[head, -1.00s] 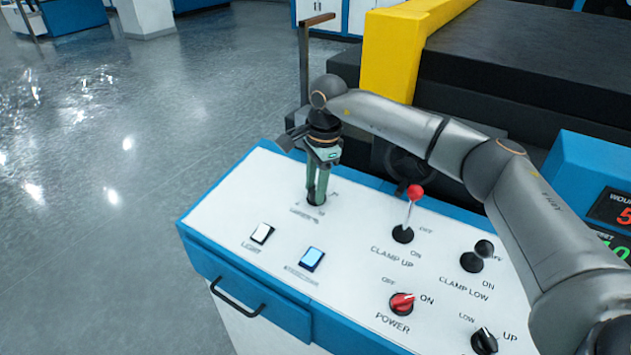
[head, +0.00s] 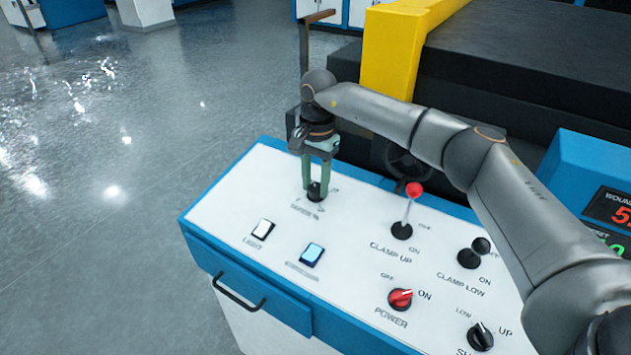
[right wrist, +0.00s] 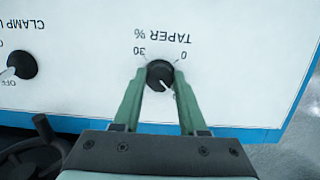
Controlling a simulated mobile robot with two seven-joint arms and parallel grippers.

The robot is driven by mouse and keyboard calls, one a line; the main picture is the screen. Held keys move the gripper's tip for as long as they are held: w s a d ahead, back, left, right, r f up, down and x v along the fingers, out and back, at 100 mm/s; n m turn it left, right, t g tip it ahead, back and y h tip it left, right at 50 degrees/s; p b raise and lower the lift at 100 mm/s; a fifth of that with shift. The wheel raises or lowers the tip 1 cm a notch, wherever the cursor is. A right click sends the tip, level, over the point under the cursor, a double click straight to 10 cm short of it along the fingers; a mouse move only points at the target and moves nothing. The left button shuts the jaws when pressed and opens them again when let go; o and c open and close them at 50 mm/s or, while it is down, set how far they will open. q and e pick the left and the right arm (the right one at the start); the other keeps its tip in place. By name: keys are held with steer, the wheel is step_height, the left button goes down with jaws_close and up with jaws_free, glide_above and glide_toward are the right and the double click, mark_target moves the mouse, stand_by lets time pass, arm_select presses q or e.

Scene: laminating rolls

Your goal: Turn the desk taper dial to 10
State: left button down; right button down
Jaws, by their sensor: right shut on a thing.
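The taper dial is a small black knob with a white pointer line (right wrist: 159,75), below the upside-down "TAPER %" label in the right wrist view. Marks 30 and 0 show beside it there. In the right wrist view the gripper (right wrist: 160,82) is shut on the dial. The pointer slants toward the lower right of that picture, away from the label; a mark there is partly hidden. My left gripper is not in view.
A light switch (head: 263,229) and a lit blue button (head: 312,255) are in front of the dial. The red-tipped clamp up lever (head: 413,190) stands to its right, near my forearm. The clamp low lever (head: 470,256) and red power knob (head: 400,299) are farther right.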

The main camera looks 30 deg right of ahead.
mark_target(317, 186)
stand_by(0.3)
steer(key=shift+c, duration=2.2)
jaws_free()
step_height(317, 186, up, 13)
steer(key=shift+w+d+f+b, duration=0.15)
steer(key=shift+d+f+b, duration=0.1)
steer(key=shift+b, duration=0.1)
